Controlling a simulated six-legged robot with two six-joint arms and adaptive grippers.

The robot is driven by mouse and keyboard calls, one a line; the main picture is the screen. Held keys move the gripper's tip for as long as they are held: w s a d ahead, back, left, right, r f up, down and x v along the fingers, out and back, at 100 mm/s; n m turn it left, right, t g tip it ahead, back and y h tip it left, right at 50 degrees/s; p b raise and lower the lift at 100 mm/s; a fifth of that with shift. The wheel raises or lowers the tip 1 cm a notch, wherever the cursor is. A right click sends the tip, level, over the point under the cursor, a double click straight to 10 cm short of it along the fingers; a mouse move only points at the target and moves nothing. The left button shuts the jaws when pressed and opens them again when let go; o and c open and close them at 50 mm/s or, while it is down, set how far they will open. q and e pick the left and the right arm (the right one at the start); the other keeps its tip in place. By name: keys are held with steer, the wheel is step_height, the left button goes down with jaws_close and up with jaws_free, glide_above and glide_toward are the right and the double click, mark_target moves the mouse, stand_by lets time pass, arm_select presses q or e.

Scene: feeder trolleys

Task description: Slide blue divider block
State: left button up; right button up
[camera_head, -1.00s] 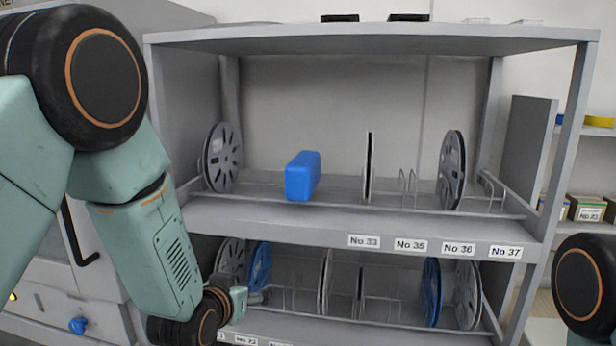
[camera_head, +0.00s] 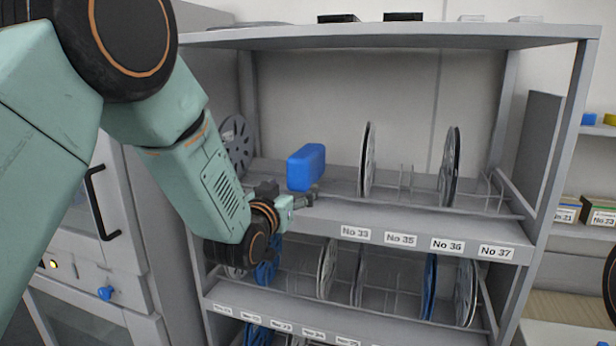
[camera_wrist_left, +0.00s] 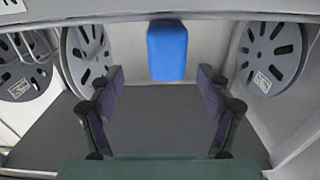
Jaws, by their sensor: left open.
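The blue divider block (camera_head: 306,167) stands on the upper shelf (camera_head: 340,211) of the grey rack, left of the middle reel. In the left wrist view the blue block (camera_wrist_left: 167,50) is at top centre, ahead of and between my spread fingers. My left gripper (camera_head: 289,194) is open and empty at the front of the upper shelf, just in front of the block. Its open fingers also show in the left wrist view (camera_wrist_left: 160,92), with a gap to the block. My right gripper is not in view.
A grey reel (camera_head: 366,160) stands right of the block, and another reel (camera_head: 450,166) farther right. A reel (camera_head: 236,142) at the left is partly hidden by my arm. Wire dividers and a low front rail line the shelf. The lower shelf (camera_head: 300,310) holds several reels.

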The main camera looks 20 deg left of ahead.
mark_target(296, 178)
arm_select(q)
steer(key=shift+w+r, duration=0.1)
steer(key=shift+w, duration=0.15)
steer(key=w, duration=0.1)
steer(key=w+a+p, duration=0.1)
steer(key=w, duration=0.1)
steer(key=shift+w+a, duration=0.3)
steer(key=shift+a, duration=0.1)
steer(key=w, duration=0.1)
steer(key=w+d, duration=0.1)
steer(key=w+p, duration=0.1)
steer(key=shift+w+d, duration=0.3)
steer(key=shift+w, duration=0.05)
steer(key=shift+a, duration=0.1)
steer(key=shift+s+a, duration=0.15)
steer(key=shift+a, duration=0.35)
steer(key=shift+w+d, duration=0.2)
steer(key=shift+d, duration=0.35)
steer(key=c, duration=0.5)
steer(key=shift+a, duration=0.45)
steer(key=c, duration=0.5)
steer(key=shift+d, duration=0.3)
steer(key=c, duration=0.4)
jaws_close()
steer(key=shift+a, duration=0.1)
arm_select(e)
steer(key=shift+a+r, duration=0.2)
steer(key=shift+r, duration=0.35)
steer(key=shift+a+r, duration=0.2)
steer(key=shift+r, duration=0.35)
